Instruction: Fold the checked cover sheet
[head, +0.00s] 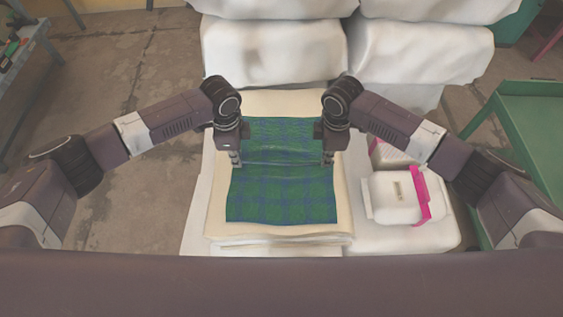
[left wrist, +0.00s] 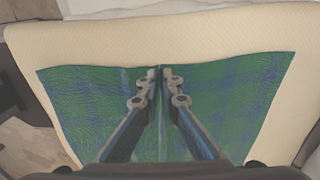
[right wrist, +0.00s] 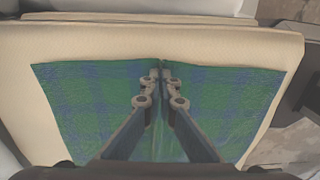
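The checked cover sheet (head: 282,195), green and blue, lies spread on a cream padded stack (head: 221,205). A crease runs across it between my two grippers. My left gripper (head: 236,161) points down at the sheet's left side, and my right gripper (head: 327,160) at its right side. In the left wrist view the sheet (left wrist: 225,100) shows a ridge between the nearly touching fingertips. The right wrist view shows the same on the sheet (right wrist: 225,100). Both grippers look shut on the sheet. The fabric right at the fingertips is partly hidden.
Large white wrapped bales (head: 275,50) stand behind the stack. A white box with a pink strap (head: 395,197) sits to the right on a white surface. A green table (head: 540,125) is at the far right. Bare floor (head: 150,205) lies to the left.

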